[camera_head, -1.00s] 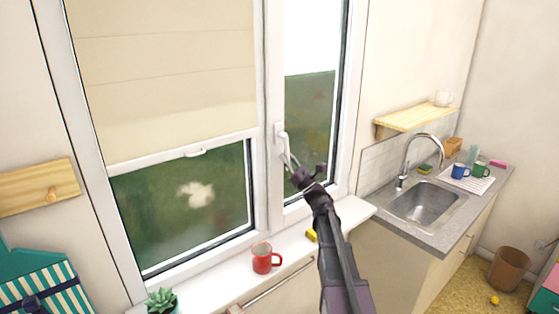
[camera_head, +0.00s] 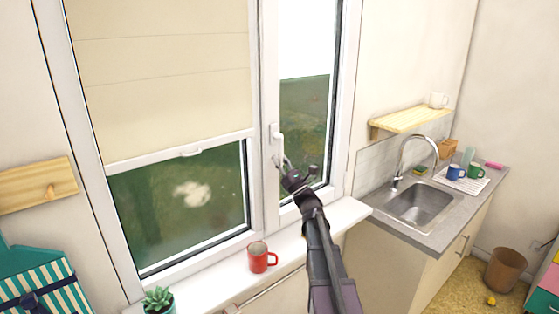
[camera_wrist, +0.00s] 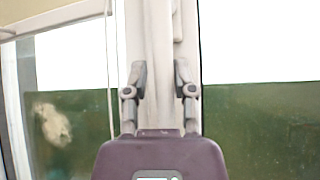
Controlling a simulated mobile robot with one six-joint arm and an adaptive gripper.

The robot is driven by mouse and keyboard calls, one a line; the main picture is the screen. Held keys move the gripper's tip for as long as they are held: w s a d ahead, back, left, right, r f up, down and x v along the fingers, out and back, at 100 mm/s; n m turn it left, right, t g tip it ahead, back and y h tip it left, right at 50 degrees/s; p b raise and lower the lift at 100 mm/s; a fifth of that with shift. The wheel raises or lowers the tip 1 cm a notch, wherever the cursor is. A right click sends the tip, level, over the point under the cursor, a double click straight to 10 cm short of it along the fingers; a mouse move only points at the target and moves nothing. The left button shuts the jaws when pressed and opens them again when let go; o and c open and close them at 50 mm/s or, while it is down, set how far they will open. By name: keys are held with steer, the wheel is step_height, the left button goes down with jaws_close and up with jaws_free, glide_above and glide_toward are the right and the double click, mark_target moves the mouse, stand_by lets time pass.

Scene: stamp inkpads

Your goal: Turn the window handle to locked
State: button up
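The white window handle (camera_head: 277,143) is on the frame post between the two panes in the head view. Its lever hangs almost straight down. My gripper (camera_head: 295,163) is just below and right of the lever, its fingers spread apart. The left finger is close to the lever's lower end; I cannot tell whether they touch. In the wrist view my gripper (camera_wrist: 160,68) has a clear gap between its fingers, with the white window frame (camera_wrist: 153,100) behind. A pale upright piece at the top there may be the handle, but is unclear.
A red mug (camera_head: 258,258) and a potted succulent (camera_head: 158,300) stand on the white sill. A cream blind (camera_head: 165,75) covers the upper left pane. A sink (camera_head: 420,203) and wooden shelf (camera_head: 410,121) are at the right.

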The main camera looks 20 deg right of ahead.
steer(key=shift+o, duration=0.8)
steer(key=shift+d, duration=0.1)
